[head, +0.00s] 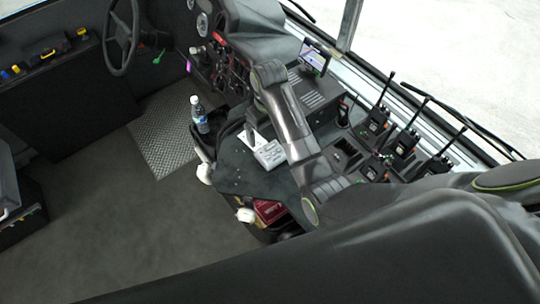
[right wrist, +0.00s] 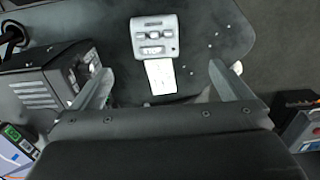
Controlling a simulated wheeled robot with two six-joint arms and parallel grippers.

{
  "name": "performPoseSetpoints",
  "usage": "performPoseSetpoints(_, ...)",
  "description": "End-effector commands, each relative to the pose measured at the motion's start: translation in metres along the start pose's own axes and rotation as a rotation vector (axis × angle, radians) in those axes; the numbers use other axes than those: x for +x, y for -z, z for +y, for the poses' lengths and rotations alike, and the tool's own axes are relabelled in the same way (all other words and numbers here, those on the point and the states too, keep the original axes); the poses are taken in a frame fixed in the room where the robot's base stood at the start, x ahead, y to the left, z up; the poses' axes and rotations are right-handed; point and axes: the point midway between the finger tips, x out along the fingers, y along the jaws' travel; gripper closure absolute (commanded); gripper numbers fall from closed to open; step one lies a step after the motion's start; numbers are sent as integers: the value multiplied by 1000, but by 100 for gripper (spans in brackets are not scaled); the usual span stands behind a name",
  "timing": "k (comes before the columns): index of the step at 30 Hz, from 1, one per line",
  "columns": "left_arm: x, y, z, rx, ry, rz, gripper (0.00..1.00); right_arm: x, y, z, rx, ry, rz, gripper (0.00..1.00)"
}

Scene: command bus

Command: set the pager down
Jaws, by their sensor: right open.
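A pale grey device (head: 269,154) with a small window and buttons lies flat on the dark desk top (head: 235,170); I take it for the pager. It also shows at the top of the right wrist view (right wrist: 154,36). A white printed card (right wrist: 160,75) lies against its edge; whether it goes under the device I cannot tell. My right gripper (right wrist: 160,70) is open above the desk, its fingers wide apart with nothing between them. The device lies just beyond the fingertips, apart from them. In the head view my right arm hides part of the desk. My left gripper is not in view.
A vented console box (right wrist: 40,90) stands close beside one finger. A water bottle (head: 199,114) stands at the desk's left edge. Several radios with antennas (head: 403,146) stand on the right. A small screen (head: 314,57) is at the back. The desk front is largely clear.

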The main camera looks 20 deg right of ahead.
Motion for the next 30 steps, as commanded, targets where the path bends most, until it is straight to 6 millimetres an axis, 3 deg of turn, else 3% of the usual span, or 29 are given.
performPoseSetpoints(2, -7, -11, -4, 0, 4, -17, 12, 15, -1, 0, 0, 1, -6, 2)
performPoseSetpoints(5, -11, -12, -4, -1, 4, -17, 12, 35, -1, 0, 0, 0, -6, 2)
performPoseSetpoints(9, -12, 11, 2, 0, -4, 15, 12, 59, -1, 0, 0, 0, -4, 2)
performPoseSetpoints(14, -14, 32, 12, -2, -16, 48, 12, 74, 0, 1, 0, -1, -2, 2)
performPoseSetpoints(22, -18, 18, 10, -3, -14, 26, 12, 88, -1, 1, 0, -1, -3, 2)
performPoseSetpoints(30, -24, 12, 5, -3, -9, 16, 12, 119, -1, 2, 0, -1, -3, 2)
